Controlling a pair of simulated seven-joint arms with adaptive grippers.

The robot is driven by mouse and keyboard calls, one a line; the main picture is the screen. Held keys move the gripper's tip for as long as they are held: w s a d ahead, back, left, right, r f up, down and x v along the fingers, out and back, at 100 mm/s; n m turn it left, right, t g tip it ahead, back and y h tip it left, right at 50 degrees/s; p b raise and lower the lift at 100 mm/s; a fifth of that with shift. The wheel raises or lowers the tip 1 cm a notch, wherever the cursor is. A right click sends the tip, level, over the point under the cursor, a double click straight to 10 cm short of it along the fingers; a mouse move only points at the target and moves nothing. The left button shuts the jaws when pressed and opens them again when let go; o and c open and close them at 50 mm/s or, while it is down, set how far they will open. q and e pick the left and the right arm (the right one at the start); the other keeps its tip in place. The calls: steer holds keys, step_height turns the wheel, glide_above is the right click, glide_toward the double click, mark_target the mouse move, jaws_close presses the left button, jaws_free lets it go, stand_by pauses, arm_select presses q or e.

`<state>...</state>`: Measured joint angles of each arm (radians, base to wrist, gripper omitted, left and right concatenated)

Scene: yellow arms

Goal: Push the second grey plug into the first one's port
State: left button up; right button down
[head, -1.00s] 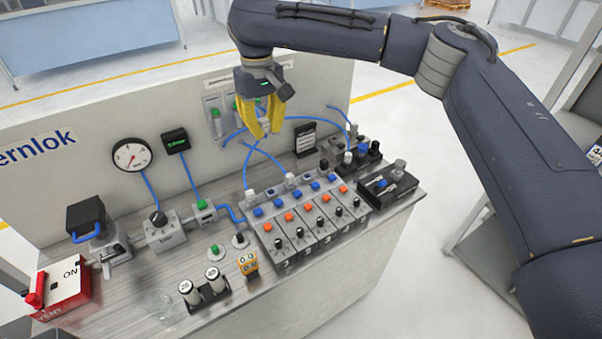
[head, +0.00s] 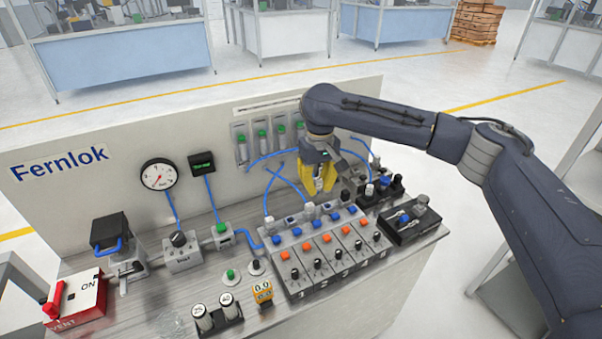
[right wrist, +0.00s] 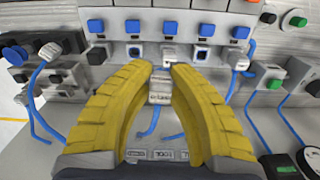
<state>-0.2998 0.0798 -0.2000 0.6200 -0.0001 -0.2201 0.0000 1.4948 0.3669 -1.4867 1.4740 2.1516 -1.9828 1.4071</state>
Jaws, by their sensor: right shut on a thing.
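My right gripper (head: 318,188) has its yellow fingers shut on a small grey plug (right wrist: 160,90), with a blue tube hanging behind it. A light grey plug (right wrist: 169,54) sits in the middle of the valve block's port row, just ahead of the held plug in the right wrist view. This seated plug also shows in the head view (head: 308,209), just below and left of the fingertips. The two plugs look close and nearly in line; I cannot tell whether they touch. The fingers hide most of the held plug in the head view. My left gripper is not in view.
The valve block (head: 330,255) has blue and orange buttons and black knobs. Open square ports (right wrist: 203,55) flank the seated plug, and another tubed plug (head: 269,222) stands at the row's left. Blue tubes (head: 290,181) cross near the back panel (head: 100,195).

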mark_target(327, 208)
steer(key=shift+n, duration=0.4)
steer(key=shift+w+d+f, duration=0.45)
steer(key=shift+d+f, duration=0.15)
steer(key=shift+f, duration=0.6)
steer(key=shift+w+d+f, duration=0.5)
steer(key=shift+d+f, duration=0.15)
steer(key=shift+f, duration=0.6)
steer(key=shift+w+d+f, duration=0.45)
steer(key=shift+d+f, duration=0.15)
steer(key=shift+f, duration=0.6)
steer(key=shift+f, duration=1.25)
steer(key=c, duration=1.3)
jaws_free()
steer(key=shift+r, duration=0.15)
steer(key=shift+r, duration=4.45)
